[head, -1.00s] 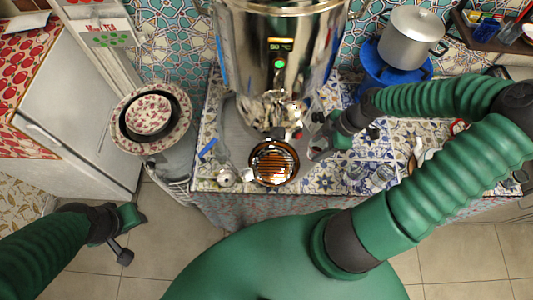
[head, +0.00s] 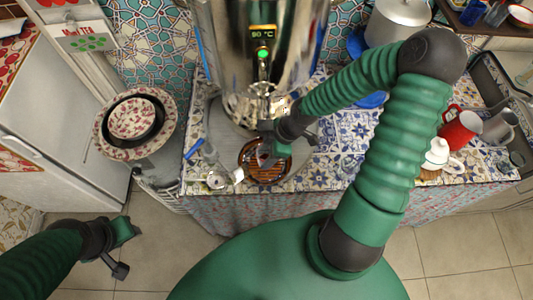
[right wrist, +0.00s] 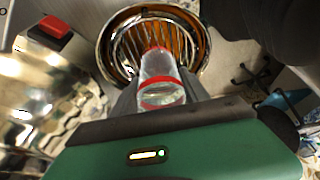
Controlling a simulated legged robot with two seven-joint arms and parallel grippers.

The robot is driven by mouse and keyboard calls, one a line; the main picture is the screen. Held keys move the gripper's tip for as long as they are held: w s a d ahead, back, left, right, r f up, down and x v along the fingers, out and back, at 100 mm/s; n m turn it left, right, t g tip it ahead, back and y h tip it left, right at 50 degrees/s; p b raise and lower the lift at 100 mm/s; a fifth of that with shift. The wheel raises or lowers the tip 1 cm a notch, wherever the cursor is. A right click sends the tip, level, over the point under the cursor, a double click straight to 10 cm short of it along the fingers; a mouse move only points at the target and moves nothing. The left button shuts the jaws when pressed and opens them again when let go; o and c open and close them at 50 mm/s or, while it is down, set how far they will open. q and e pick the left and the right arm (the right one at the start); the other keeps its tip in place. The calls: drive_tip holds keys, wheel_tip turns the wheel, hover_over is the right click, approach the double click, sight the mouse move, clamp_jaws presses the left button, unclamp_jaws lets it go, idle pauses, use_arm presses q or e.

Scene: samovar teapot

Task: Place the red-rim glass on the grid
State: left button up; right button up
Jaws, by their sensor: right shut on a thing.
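The red-rim glass (right wrist: 163,66) is clear, with a red band nearest me and more red at its far end. In the right wrist view it sits between the fingers of my right gripper (right wrist: 160,97), which is shut on it. The grid (right wrist: 192,40) is round, with brown slats and a chrome rim, directly behind the glass. In the head view my right gripper (head: 272,148) is over the grid (head: 268,178) and hides part of it. I cannot tell whether the glass touches the slats. My left gripper (head: 122,250) is open and empty, over the floor at lower left.
The steel samovar (head: 262,25) stands just behind the grid. A small glass item (head: 216,180) is left of the grid. A red mug (head: 460,130) and a white pot (head: 437,155) stand at the right. Stacked bowls (head: 133,118) are at the left.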

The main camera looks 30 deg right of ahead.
drive_tip(key=o, duration=1.4)
drive_tip(key=shift+d, duration=0.1)
drive_tip(key=shift+o, duration=0.2)
drive_tip(key=shift+r, duration=0.15)
drive_tip(key=p+v, duration=0.4)
drive_tip(key=v, duration=0.7)
drive_tip(key=shift+d+r+p, duration=0.15)
drive_tip(key=shift+r+p, duration=0.2)
drive_tip(key=shift+p, duration=0.05)
